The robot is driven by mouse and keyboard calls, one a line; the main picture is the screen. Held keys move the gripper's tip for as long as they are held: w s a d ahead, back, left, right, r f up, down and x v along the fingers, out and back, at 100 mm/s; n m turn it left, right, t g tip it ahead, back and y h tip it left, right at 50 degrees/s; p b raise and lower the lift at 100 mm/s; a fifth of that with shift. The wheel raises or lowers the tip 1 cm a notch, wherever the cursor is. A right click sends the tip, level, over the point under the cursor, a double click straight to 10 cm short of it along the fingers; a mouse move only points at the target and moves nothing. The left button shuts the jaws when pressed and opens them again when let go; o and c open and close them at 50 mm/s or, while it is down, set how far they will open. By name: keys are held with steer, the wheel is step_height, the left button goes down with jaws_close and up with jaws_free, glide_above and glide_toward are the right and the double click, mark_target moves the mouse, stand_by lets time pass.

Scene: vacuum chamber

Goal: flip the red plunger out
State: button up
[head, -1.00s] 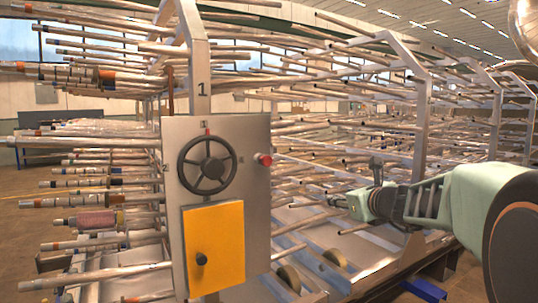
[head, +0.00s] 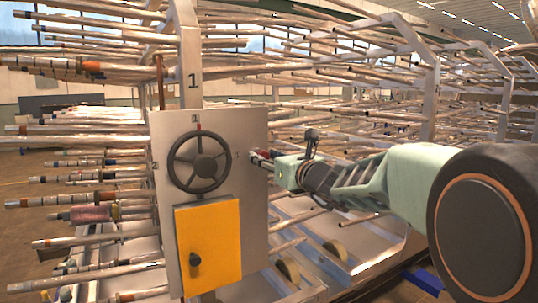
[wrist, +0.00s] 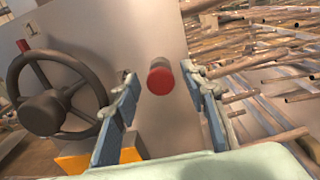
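The red plunger, a short round knob, sticks out of the grey panel (head: 232,215) near its right edge. In the wrist view the red plunger (wrist: 160,79) shows its round end between the two fingers. My gripper (wrist: 163,85) is open, with one blue finger on each side of the plunger and a visible gap on both sides. I cannot tell how deep the fingertips reach along it. In the head view my gripper (head: 264,157) comes in from the right and mostly hides the plunger.
A black handwheel (head: 199,162) is left of the plunger, also in the wrist view (wrist: 55,95). A yellow door (head: 208,245) with a black knob (head: 195,259) is below. Rows of metal tubes (head: 90,140) crowd around the panel.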

steer(key=shift+x, duration=0.85)
jaws_close()
